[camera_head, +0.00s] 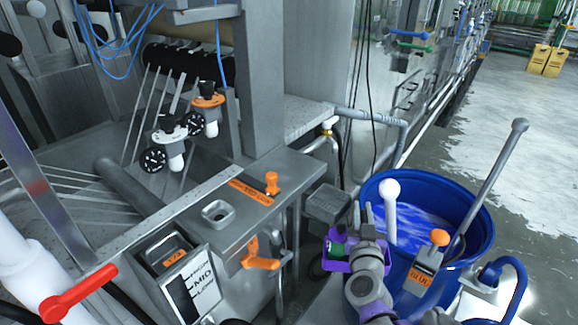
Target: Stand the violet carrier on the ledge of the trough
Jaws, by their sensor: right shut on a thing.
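The violet carrier (347,264) is a small open holder with a dark and green item in it. My right gripper (361,232) is shut on the carrier and holds it in front of the blue drum, to the right of the trough. The trough's grey metal ledge (252,216) is at the centre, left of the carrier. The carrier's far side is partly hidden by my gripper. My left gripper does not show.
The ledge bears a square metal cup (217,212) and an orange knob (272,181). An orange valve handle (259,256) juts from its front. The blue drum (468,228) holds blue liquid. A grey box (328,203) stands between ledge and drum.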

